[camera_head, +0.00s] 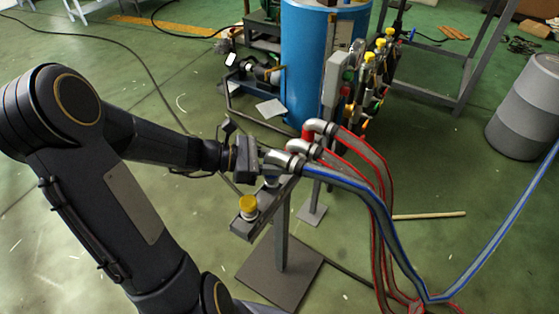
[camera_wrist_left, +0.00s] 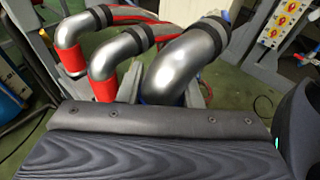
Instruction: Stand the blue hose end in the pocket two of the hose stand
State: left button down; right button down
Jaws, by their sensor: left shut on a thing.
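The blue hose end is a silver elbow (camera_head: 284,160) with a dark cuff and a blue-striped grey hose (camera_head: 350,185). My left gripper (camera_head: 262,160) is shut on it above the hose stand (camera_head: 283,225). In the left wrist view the blue hose end (camera_wrist_left: 188,62) is the rightmost and nearest elbow; its lower end is mostly hidden behind my gripper. Whether it sits in a pocket or just above one, I cannot tell. Two red-collared elbows, one nearer (camera_wrist_left: 122,62) and one farther (camera_wrist_left: 78,28), stand upright beside it. My right gripper is not in view.
A yellow cap (camera_head: 249,203) sits on the stand's near end. Red hoses (camera_head: 375,165) run down beside the blue one. A blue tank (camera_head: 315,65) and a valve panel (camera_head: 365,75) stand behind. A grey drum (camera_head: 525,105) is at the right. Floor between is mostly clear.

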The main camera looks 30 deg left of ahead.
pick_arm(q)
jog(key=shift+f+b, duration=0.95)
jog(key=shift+f, duration=0.5)
jog(key=shift+r, duration=0.2)
jog(key=shift+r+p, duration=1.1)
jog(key=shift+p, duration=0.2)
jog(key=shift+p, duration=0.5)
dwell(0.6)
jog(key=shift+f+b, duration=0.95)
jog(key=shift+f, duration=0.35)
jog(key=c, duration=0.9)
grip_release()
